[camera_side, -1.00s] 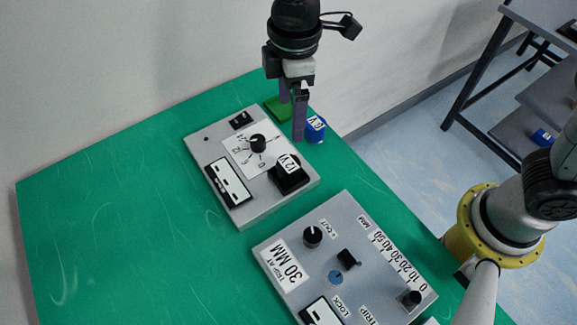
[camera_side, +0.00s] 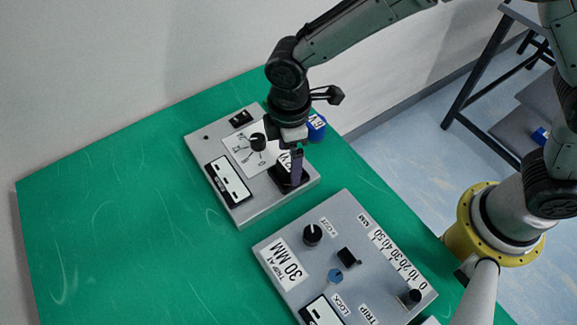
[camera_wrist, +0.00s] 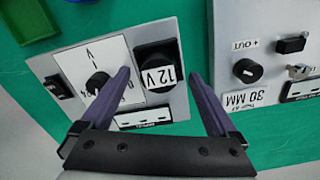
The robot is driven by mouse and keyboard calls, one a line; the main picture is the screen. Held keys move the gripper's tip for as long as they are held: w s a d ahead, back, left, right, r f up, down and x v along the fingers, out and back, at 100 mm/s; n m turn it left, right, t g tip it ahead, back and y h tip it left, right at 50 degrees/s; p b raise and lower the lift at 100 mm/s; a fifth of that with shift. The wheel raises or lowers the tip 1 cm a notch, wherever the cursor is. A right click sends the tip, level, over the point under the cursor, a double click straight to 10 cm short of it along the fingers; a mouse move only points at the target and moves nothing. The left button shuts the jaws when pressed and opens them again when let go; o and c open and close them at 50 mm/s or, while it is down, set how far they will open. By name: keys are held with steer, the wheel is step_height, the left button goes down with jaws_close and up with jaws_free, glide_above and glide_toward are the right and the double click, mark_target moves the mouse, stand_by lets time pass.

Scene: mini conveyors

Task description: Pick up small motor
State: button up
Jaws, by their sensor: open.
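A blue cylinder with a white label (camera_side: 316,127) stands on the green table behind that panel. I cannot tell which is the small motor. My gripper (camera_wrist: 160,76) is open and points down over the 12 V part, with one finger to each side of it in the wrist view. In the side view, the gripper (camera_side: 296,166) hides much of that part. I cannot tell whether the fingers touch it.
The 12 V part's grey panel (camera_side: 244,207) also carries a black dial knob (camera_side: 258,142). A second grey panel (camera_side: 377,294) with knobs and a "30 MM" label lies in front, right. A green tray (camera_wrist: 30,18) is behind. The table's left side (camera_side: 110,220) is clear.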

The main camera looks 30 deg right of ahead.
steer(key=shift+f, duration=1.3)
jaws_close()
